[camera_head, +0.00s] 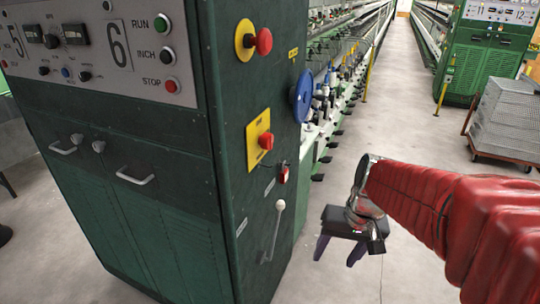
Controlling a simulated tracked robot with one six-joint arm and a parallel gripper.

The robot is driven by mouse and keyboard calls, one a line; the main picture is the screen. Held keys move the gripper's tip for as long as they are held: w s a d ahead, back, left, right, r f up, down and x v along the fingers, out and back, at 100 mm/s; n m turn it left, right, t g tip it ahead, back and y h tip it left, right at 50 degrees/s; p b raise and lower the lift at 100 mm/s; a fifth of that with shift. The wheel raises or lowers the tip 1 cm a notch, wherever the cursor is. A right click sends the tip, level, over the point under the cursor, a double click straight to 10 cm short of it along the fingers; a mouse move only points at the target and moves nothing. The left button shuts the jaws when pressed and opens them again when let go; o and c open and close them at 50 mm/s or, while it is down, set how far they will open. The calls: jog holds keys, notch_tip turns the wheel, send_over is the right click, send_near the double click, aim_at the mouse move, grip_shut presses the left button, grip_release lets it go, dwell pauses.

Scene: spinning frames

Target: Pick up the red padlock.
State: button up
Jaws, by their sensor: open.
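A small red item (283,173), which looks like the red padlock, hangs on the narrow end face of the green machine cabinet, below and right of the yellow plate with a red button. A thin dark cord or shackle shows at its top; it is too small to see in detail. My gripper (335,261) has dark purple fingers spread apart and pointing down. It is empty, lower and to the right of the red item, clear of it, with floor seen behind it.
The green cabinet (174,150) fills the left. On its end face are a red knob (264,41), a red button (266,141), a blue wheel (303,96) and a lever (274,231). A wire cart (505,115) stands at right. The aisle floor (395,95) is clear.

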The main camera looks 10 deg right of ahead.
jog(key=w+d+f+n+t+y, duration=0.1)
jog(key=w+d+f+y, duration=0.2)
jog(key=w, duration=0.5)
jog(key=w+d+f+n+y, duration=0.2)
jog(key=w+f, duration=0.2)
jog(key=w, duration=0.4)
jog(key=w+d+f+n+t+y, duration=0.1)
jog(key=w+d+f+y, duration=0.2)
jog(key=w, duration=0.5)
jog(key=w+r+n+t+y, duration=0.3)
jog(key=w+r+n+t, duration=0.1)
jog(key=w+r+n, duration=0.4)
jog(key=w+n, duration=0.1)
jog(key=n, duration=0.1)
jog(key=shift+w+d+n, duration=0.15)
jog(key=shift+w+n, duration=0.05)
jog(key=shift+n, duration=0.2)
send_near(284, 171)
jog(key=shift+w+a+f, duration=0.7)
jog(key=shift+w+f, duration=0.3)
jog(key=shift+f, duration=0.05)
